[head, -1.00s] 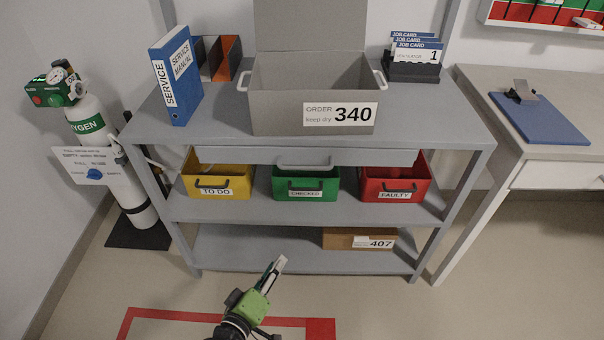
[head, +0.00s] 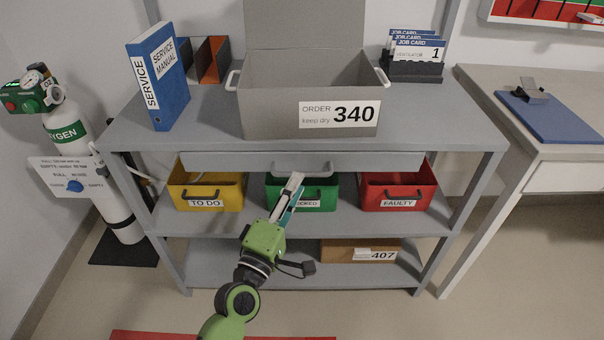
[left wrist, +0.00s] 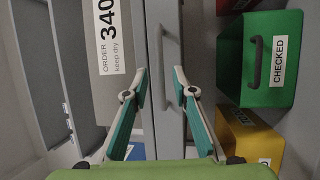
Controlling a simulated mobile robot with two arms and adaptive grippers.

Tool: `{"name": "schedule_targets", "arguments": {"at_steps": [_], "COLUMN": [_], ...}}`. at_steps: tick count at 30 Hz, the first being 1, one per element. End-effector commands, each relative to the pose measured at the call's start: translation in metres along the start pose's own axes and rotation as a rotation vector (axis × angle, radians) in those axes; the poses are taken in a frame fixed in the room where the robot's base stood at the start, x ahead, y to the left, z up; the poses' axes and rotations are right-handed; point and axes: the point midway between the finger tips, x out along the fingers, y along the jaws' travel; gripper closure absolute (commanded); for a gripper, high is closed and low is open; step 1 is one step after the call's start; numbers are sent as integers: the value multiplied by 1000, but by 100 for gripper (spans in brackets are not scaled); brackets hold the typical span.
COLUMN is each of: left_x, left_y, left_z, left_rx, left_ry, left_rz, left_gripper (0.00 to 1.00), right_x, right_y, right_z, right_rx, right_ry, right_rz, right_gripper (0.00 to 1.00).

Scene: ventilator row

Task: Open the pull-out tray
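The pull-out tray (head: 230,161) is a shallow grey drawer under the top shelf of the rack, and its front looks flush with the shelf edge. Its pale grey bar handle (head: 303,169) is at the middle of the front. In the left wrist view the tray front (left wrist: 171,120) runs upright with the handle (left wrist: 162,60) on it. My left gripper (head: 292,183) is just below and in front of the handle. In the left wrist view my left gripper (left wrist: 159,80) is open, its fingers apart to either side of the handle, nothing held. My right gripper is out of view.
Yellow (head: 205,190), green (head: 327,194) and red (head: 398,190) bins stand on the shelf below the tray. A grey order box (head: 270,112) and a blue service manual (head: 172,95) stand on top. An oxygen cylinder (head: 100,190) is at left.

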Motion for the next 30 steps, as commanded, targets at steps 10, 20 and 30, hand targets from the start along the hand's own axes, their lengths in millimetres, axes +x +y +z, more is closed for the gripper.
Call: {"name": "schedule_targets", "arguments": {"at_steps": [10, 20, 30], "left_x": [42, 44, 44], "left_y": [-1, -1, -1], "left_z": [0, 0, 0], "left_rx": [1, 1, 1], "left_ry": [-1, -1, -1], "left_rz": [-1, -2, -2], "left_gripper": [75, 78, 100], "right_x": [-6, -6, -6], "right_y": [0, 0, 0], "right_z": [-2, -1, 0], "right_rx": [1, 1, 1], "right_ry": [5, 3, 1], "right_rz": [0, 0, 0], "right_gripper": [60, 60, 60]}}
